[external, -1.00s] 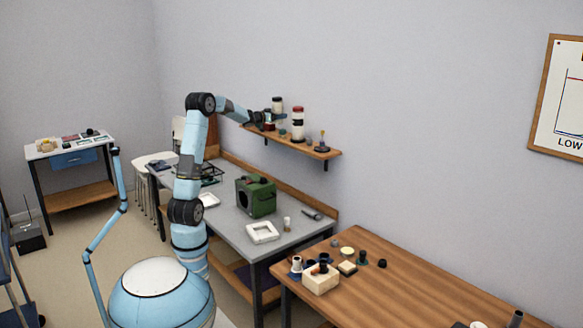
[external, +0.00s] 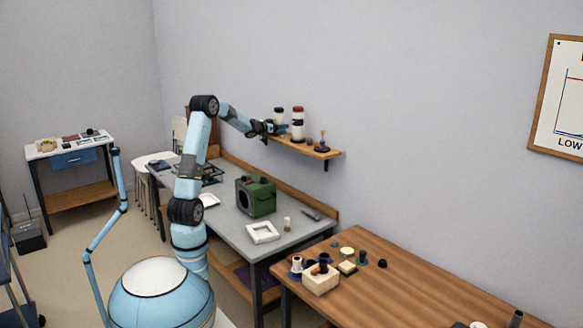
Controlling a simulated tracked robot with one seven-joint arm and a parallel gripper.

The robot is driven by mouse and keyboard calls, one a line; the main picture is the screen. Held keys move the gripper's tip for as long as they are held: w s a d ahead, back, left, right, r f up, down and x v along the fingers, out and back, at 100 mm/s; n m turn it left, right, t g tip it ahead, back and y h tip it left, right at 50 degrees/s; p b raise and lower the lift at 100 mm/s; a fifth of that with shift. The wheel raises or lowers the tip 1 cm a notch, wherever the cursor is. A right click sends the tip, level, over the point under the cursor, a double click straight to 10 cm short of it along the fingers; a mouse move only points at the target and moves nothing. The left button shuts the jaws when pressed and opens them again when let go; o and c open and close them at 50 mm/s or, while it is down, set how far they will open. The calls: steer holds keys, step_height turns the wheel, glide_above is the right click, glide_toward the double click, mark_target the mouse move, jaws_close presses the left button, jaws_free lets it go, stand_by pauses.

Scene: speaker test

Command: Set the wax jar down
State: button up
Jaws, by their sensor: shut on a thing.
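My gripper (external: 276,128) is at the left end of the wall shelf (external: 322,153). It is shut on a small pale jar with a dark lid (external: 279,116), which I take to be the wax jar. The jar looks upright, and its lower part is hidden by the gripper. I cannot tell whether its base touches the shelf. A taller white jar with a red lid (external: 298,113) stands just to the right, very close in the picture.
A small bottle-like item (external: 322,142) stands near the shelf's right end. Below are a grey bench (external: 230,228) with a green box (external: 256,196) and a white frame (external: 263,232), and a wooden table (external: 420,290) with several small items.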

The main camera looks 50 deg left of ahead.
steer(key=o, duration=1.7)
steer(key=shift+f, duration=0.15)
steer(key=shift+o, duration=0.2)
steer(key=v, duration=1.4)
steer(key=s+d+r+n+g+y, duration=0.35)
steer(key=s+d+r+y, duration=0.3)
steer(key=s+d, duration=0.45)
steer(key=s+d+f+g, duration=0.3)
steer(key=s+d, duration=0.5)
steer(key=s, duration=0.3)
steer(key=shift+s+d+f+n+g+y, duration=0.2)
steer(key=shift+n+g+y, duration=0.15)
steer(key=shift+g, duration=0.2)
steer(key=s+d+f+g+h, duration=0.1)
steer(key=s+d+f, duration=0.1)
steer(key=s, duration=0.3)
steer(key=s+d+f+m+g+h, duration=0.1)
steer(key=s+d+f+g, duration=0.1)
steer(key=s+d, duration=0.2)
steer(key=s+d+f+g+h, duration=0.1)
steer(key=s+d+f, duration=0.1)
steer(key=s, duration=0.6)
steer(key=shift+s+d+f+m, duration=0.1)
steer(key=shift+d+f+m, duration=0.2)
steer(key=shift+d, duration=0.35)
steer(key=shift+c, duration=0.4)
